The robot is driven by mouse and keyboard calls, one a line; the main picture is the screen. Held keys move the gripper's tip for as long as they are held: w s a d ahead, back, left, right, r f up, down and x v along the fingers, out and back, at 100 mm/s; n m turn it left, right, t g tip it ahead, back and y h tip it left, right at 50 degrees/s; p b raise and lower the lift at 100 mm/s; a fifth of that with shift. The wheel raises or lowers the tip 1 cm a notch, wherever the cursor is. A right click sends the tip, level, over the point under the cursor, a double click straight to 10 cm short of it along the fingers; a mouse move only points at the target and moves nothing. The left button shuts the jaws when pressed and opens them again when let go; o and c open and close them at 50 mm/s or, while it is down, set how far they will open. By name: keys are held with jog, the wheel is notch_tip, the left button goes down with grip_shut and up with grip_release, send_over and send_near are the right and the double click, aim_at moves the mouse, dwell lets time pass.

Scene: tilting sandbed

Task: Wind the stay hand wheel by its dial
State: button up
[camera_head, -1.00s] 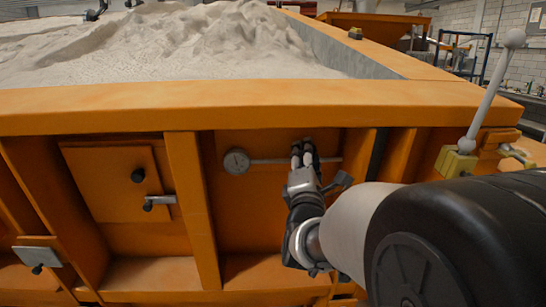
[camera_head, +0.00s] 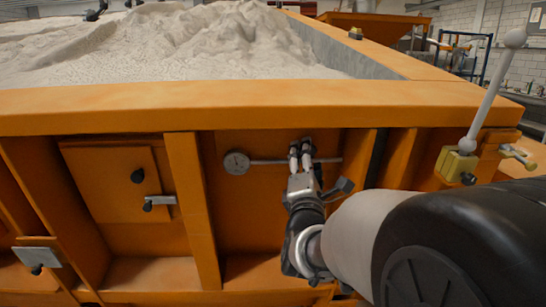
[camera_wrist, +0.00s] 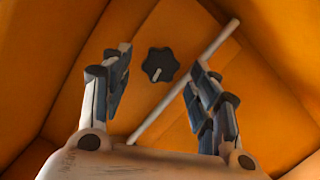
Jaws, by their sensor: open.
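The round dial (camera_head: 237,162) sits on the orange recessed panel left of my gripper, at the left end of a thin pale rod (camera_head: 270,161). Its markings are too small to read. In the wrist view a black lobed hand wheel (camera_wrist: 160,64) with a pale pointer mark shows on the panel ahead, between my fingers in the picture. The rod (camera_wrist: 190,77) runs diagonally past its right side. My gripper (camera_head: 301,147) is open and empty in front of the panel; its fingers (camera_wrist: 160,90) show no contact with the wheel. In the head view my gripper hides the wheel.
An orange rim (camera_head: 250,105) overhangs the recess, and upright ribs (camera_head: 192,210) bound it. A hatch (camera_head: 105,184) with black knobs lies left. A ball-topped lever (camera_head: 487,95) stands right. Sand (camera_head: 170,45) fills the bed above.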

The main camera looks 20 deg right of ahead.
jog(key=v, duration=0.6)
jog(key=s+a+f+m+g+y, duration=0.6)
jog(key=s+a+f+m+y, duration=0.15)
jog(key=a+f, duration=0.3)
jog(key=s+a+f+m+g, duration=0.1)
jog(key=s+f+m+g, duration=0.2)
jog(key=s, duration=0.6)
jog(key=s+a+f+m+g+y, duration=0.1)
jog(key=s+f+m+g, duration=0.2)
jog(key=s, duration=0.7)
jog(key=m+g, duration=0.2)
jog(key=m, duration=0.2)
jog(key=shift+s+f, duration=0.2)
